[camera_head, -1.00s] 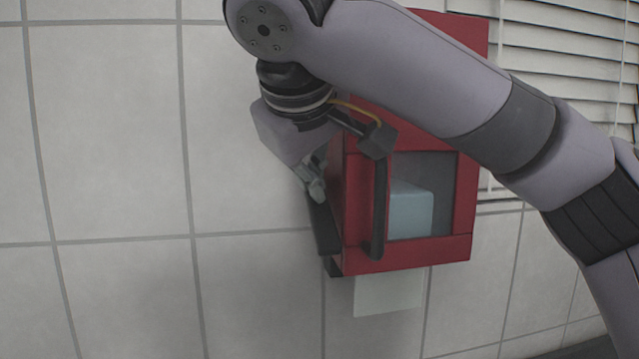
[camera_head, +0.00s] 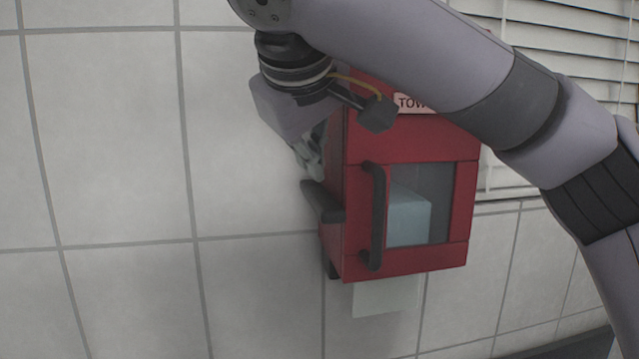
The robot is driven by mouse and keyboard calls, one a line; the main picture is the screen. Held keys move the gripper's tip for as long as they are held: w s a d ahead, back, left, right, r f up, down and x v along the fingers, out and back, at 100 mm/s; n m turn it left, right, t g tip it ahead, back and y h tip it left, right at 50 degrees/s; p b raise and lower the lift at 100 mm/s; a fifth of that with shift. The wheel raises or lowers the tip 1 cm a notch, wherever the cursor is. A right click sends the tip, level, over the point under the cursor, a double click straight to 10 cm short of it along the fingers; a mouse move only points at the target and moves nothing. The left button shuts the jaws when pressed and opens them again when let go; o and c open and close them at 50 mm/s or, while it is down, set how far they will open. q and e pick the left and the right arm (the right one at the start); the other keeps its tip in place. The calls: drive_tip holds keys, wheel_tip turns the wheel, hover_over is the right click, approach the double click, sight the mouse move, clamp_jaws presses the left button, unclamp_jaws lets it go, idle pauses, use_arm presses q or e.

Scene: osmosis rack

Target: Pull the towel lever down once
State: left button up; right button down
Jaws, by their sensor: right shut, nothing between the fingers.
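The red towel dispenser (camera_head: 356,150) hangs on the tiled wall, with a dark window door and a black vertical handle (camera_head: 376,215) on its front. The dark towel lever (camera_head: 322,203) sticks out at the dispenser's left side, tilted. My right gripper (camera_head: 312,165) is shut and empty, just above the lever beside the dispenser's left side. My wrist partly hides its fingers, and I cannot tell whether they touch the lever. A pale towel sheet (camera_head: 385,297) hangs below the dispenser. My left gripper is not in view.
A pale blue block of towels (camera_head: 408,215) shows behind the window. White blinds (camera_head: 570,60) are at the upper right. My right arm crosses in front of the dispenser's top and partly hides its label (camera_head: 412,103). The wall on the left is clear.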

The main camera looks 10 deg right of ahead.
sight(313, 192)
wheel_tip(313, 192, up, 3)
drive_tip(key=shift+w+f+p, duration=0.1)
drive_tip(key=shift+p, duration=1.05)
drive_tip(key=shift+r, duration=1.1)
drive_tip(key=shift+f, duration=0.1)
